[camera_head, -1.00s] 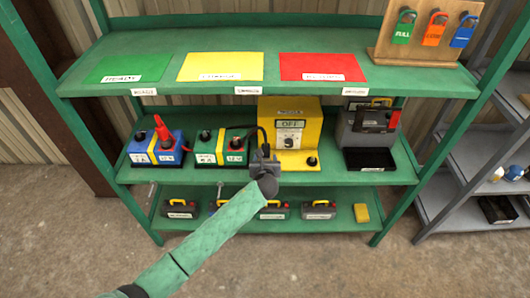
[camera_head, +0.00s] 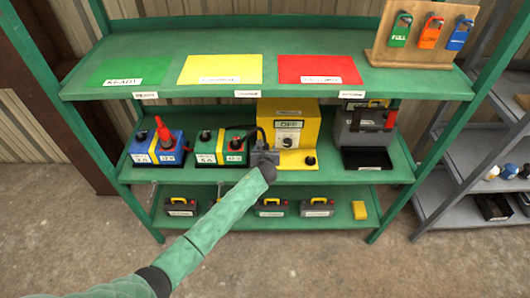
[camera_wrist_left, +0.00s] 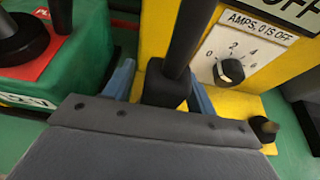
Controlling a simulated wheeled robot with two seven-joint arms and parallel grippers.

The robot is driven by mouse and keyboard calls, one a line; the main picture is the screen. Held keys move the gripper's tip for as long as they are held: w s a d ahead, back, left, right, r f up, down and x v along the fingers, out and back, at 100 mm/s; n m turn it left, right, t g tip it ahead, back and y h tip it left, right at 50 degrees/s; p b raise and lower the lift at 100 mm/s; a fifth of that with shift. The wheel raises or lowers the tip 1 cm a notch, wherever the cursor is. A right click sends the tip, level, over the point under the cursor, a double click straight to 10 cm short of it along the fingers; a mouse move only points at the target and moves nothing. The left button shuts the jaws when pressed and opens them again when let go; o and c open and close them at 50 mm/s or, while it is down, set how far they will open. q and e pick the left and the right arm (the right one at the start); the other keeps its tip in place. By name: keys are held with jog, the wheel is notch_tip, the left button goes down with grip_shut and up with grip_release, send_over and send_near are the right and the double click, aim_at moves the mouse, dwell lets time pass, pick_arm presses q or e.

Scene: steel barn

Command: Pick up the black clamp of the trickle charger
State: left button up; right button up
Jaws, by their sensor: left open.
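The yellow trickle charger (camera_head: 304,112) stands on the middle shelf with its display reading OFF. Its black clamp (camera_wrist_left: 165,85) shows in the left wrist view as a dark block with a thick black upright part, in front of the yellow housing. My left gripper (camera_head: 262,155) is in front of the charger's left side. In the wrist view my left gripper (camera_wrist_left: 163,92) is open, one blue-grey finger on each side of the clamp; I cannot tell whether they touch it. In the head view my gripper mostly hides the clamp. My right gripper is not in view.
A green battery (camera_head: 219,146) sits close left of my gripper, with a blue battery (camera_head: 157,148) beyond it. A black peg (camera_head: 310,161) stands on the charger's yellow base. A grey device (camera_head: 364,133) is to the right. The upper shelf (camera_head: 270,46) overhangs.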

pick_arm(q)
jog(key=c, duration=1.2)
